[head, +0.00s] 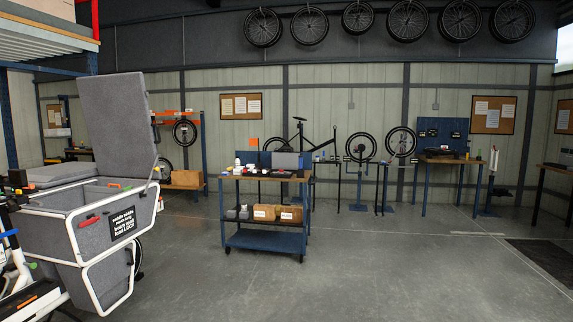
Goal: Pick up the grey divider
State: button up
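No thing in the head view is plainly the grey divider. A large grey panel (118,125) stands upright, slightly tilted, at the open grey cargo box (60,228) on the left. I cannot tell whether this panel is a lid or the divider. A flat grey padded piece (58,173) lies at the box's far side. The inside of the box is only partly visible, so a divider in it could be hidden. My gripper is not in view.
A blue cart (262,239) stands mid-floor with a grey bin (287,160), small items on top and cardboard boxes (265,212) below. Workbenches and bike wheels line the back wall. The concrete floor in front and to the right is clear, with a dark mat (545,260) at right.

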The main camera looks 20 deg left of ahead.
aim_at(281, 160)
jog(key=i+j+u, duration=0.55)
jog(key=i, duration=0.15)
jog(key=i+j+u, duration=0.3)
jog(key=i, duration=0.55)
jog(key=i+l+u, duration=0.1)
jog(key=i+u, duration=0.2)
jog(key=i, duration=2.6)
jog(key=l+z, duration=0.05)
